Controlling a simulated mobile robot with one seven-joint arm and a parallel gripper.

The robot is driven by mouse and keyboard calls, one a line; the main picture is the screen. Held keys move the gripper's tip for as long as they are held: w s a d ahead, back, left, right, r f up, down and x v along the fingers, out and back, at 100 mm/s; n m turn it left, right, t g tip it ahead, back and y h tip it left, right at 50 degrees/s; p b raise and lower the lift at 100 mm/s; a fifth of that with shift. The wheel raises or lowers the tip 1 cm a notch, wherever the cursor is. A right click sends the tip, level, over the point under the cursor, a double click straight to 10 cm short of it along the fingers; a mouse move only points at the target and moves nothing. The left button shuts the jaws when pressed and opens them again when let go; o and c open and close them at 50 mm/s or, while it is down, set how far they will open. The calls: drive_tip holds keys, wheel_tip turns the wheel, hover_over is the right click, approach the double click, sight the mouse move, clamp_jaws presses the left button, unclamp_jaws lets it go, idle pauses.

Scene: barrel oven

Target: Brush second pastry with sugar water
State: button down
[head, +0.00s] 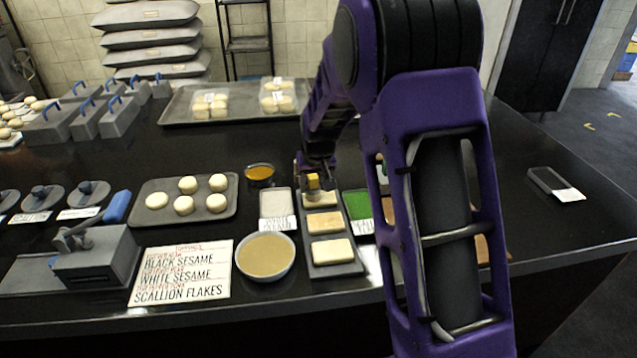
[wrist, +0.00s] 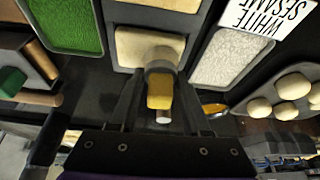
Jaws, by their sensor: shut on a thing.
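My gripper (wrist: 160,88) is shut on a brush with a yellow handle (wrist: 160,100) and a grey head (wrist: 162,60). In the head view the yellow of the brush (head: 313,181) shows at the far end of a narrow grey tray (head: 345,268). Three flat pale pastries lie in a row there: far (head: 320,200), middle (head: 326,223) and near (head: 332,252). The brush head is over the far pastry; I cannot tell if it touches. A bowl of tan liquid (head: 264,257) stands left of the tray. A small dark bowl of orange liquid (head: 259,171) is farther back.
A tray of white sesame (head: 275,203) and a tray of green flakes (head: 357,204) flank the pastry tray. A tray of round buns (head: 158,187) stands left. A topping sign (head: 180,273) lies in front. The counter's right side is mostly clear.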

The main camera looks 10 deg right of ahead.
sight(332, 195)
drive_tip(key=shift+a, duration=0.75)
drive_tip(key=shift+s+d+f+b, duration=0.1)
drive_tip(key=shift+d+f+b, duration=0.1)
drive_tip(key=shift+d, duration=0.7)
drive_tip(key=shift+d+f+b, duration=0.1)
drive_tip(key=shift+d+b, duration=0.1)
drive_tip(key=shift+d, duration=0.7)
drive_tip(key=shift+d+r, duration=0.15)
drive_tip(key=shift+d, duration=1.2)
drive_tip(key=shift+a+r, duration=0.15)
drive_tip(key=shift+a, duration=3.05)
drive_tip(key=shift+d+b, duration=0.5)
drive_tip(key=shift+d, duration=2.65)
drive_tip(key=shift+a, duration=3.1)
drive_tip(key=shift+d, duration=3.1)
drive_tip(key=shift+r, duration=0.1)
